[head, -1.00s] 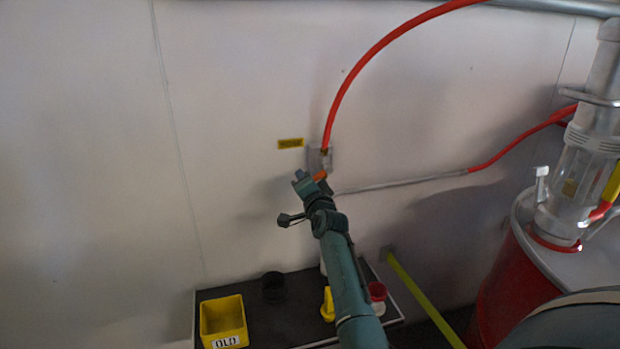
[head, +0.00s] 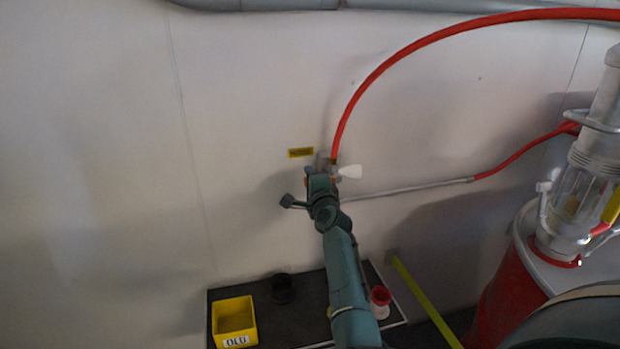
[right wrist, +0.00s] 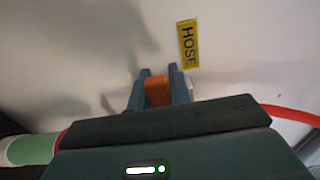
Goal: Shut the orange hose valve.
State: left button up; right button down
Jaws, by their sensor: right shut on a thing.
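The orange hose valve handle (right wrist: 158,92) sits between the two fingers of my right gripper (right wrist: 160,77) in the right wrist view. My right gripper (head: 320,177) is shut on it at the wall in the head view, where the gripper hides most of the valve. A red-orange hose (head: 372,79) rises from the valve and curves to the upper right. A small pale piece (head: 348,171) sticks out right of the gripper; I cannot tell what it is. A yellow HOSE label (right wrist: 188,44) is on the wall beside the valve, also in the head view (head: 300,153). My left gripper is not in view.
Below is a dark shelf (head: 300,318) with a yellow bin (head: 235,318), a black cup (head: 283,287) and a red-and-white cup (head: 380,300). A red drum (head: 505,290) with a clear cylinder (head: 572,200) stands at right. The wall at left is bare.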

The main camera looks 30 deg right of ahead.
jog(key=shift+r, duration=0.15)
jog(key=c, duration=1.3)
grip_release()
